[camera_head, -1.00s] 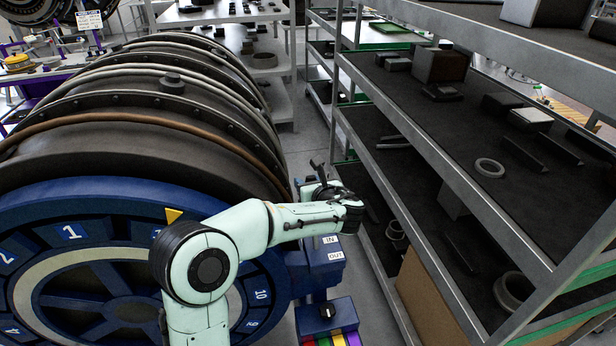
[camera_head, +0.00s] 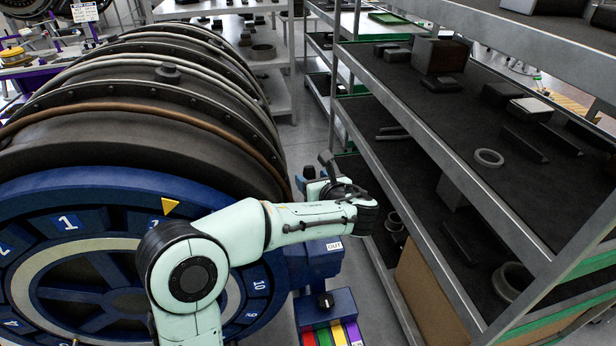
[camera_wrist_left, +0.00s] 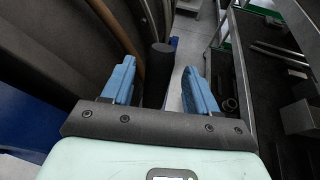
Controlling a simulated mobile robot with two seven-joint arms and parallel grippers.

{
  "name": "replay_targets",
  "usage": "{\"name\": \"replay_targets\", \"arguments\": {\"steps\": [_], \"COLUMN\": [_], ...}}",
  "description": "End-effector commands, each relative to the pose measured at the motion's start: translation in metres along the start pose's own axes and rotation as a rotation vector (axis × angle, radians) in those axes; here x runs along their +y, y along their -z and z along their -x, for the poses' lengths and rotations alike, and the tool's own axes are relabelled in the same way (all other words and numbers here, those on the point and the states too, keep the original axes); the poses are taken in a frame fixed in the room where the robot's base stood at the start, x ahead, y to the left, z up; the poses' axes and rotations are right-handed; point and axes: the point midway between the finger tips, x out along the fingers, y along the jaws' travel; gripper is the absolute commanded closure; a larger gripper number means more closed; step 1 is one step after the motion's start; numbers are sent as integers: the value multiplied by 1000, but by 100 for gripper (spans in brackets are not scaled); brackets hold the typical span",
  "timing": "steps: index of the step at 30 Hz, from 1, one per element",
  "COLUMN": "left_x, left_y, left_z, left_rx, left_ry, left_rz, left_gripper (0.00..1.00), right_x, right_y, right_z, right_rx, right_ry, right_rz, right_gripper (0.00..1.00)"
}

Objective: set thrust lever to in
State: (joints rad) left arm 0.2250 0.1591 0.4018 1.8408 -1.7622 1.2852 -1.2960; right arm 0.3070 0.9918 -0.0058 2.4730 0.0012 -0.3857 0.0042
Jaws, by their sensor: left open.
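The thrust lever's post is a blue box (camera_head: 325,262) beside the engine's front ring. The OUT label (camera_head: 334,246) shows on it, and my left arm hides the place above it. A dark upright handle (camera_wrist_left: 160,66), which looks like the lever's grip, stands between the two blue fingers of my left gripper (camera_wrist_left: 159,80) in the left wrist view. The fingers are apart on either side of it, with gaps. In the head view the gripper (camera_head: 318,180) is partly hidden behind my wrist. How far the lever is set cannot be told. My right gripper is out of view.
The large dark engine (camera_head: 150,110) with its blue numbered ring (camera_head: 30,200) fills the left. A grey shelf rack (camera_head: 440,150) with several parts stands close on the right. A dark knob (camera_head: 326,299) sits on a lower blue box with colored stripes. A narrow floor aisle lies between.

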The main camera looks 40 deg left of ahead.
Motion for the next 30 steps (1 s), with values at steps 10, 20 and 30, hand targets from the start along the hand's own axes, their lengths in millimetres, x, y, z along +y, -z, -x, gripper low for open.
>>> {"name": "replay_targets", "arguments": {"steps": [10,20,30], "left_x": [0,0,0], "left_y": [2,1,1], "left_z": [70,84,83], "left_rx": [1,2,1], "left_ry": [3,-1,-1], "left_rz": [-2,-2,-2], "left_gripper": [41,41,41], "right_x": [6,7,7], "right_y": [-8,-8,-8], "right_z": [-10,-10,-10], "right_rx": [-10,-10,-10], "right_ry": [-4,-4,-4], "right_rz": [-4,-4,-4], "right_gripper": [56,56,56]}}
